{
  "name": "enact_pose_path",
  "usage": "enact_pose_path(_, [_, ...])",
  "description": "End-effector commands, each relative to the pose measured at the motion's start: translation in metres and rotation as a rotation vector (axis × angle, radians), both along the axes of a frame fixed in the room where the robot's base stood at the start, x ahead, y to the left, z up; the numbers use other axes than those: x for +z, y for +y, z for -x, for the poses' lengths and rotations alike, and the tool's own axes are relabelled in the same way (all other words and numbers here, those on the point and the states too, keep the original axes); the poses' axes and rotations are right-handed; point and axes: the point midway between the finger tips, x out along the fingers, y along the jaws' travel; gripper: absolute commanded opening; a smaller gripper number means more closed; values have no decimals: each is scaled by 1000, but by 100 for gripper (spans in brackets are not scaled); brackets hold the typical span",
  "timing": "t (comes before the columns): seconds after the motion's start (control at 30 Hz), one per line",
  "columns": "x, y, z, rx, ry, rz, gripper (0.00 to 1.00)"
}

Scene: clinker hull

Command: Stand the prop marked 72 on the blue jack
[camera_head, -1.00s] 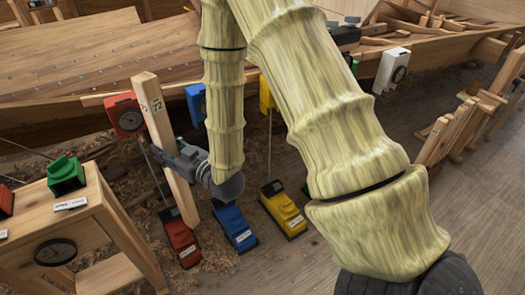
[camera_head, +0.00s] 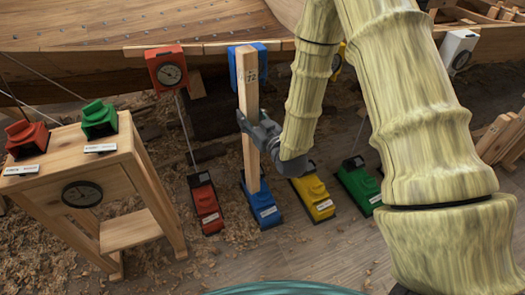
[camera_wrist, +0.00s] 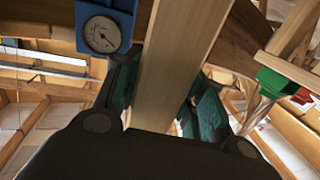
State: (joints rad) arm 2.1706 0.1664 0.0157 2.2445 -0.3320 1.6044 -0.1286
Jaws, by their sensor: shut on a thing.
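The prop marked 72 (camera_head: 249,95) is a long pale timber, near upright in the head view. My gripper (camera_head: 250,126) is shut on it around mid-height. The prop's lower end overlaps the rear part of the blue jack (camera_head: 263,208) on the floor; I cannot tell whether they touch. The prop's upper part stands in front of a blue dial box (camera_head: 233,72) at the hull. In the wrist view the prop (camera_wrist: 180,60) runs between my fingers, and the blue dial box (camera_wrist: 104,30) is at upper left. The blue jack is not visible there.
A red jack (camera_head: 205,203) stands left of the blue one, with yellow (camera_head: 314,198) and green (camera_head: 358,186) jacks to the right. A red dial box (camera_head: 167,70) hangs at the hull edge. A wooden stand (camera_head: 105,167) with red and green blocks is at left.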

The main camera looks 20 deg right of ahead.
Motion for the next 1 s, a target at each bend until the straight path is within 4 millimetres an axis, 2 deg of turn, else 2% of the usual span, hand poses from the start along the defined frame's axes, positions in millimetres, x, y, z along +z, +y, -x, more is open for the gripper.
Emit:
enact_pose_path(0.03, [-19, -4, -4, -9, -2, 1, 0])
enact_pose_path(0.6, [-139, -42, -44, -109, -4, 0, 0])
enact_pose_path(0.8, [-176, -54, -56, -141, -6, -1, 0])
enact_pose_path(1.0, [-196, -62, -63, -160, -8, -2, 0])
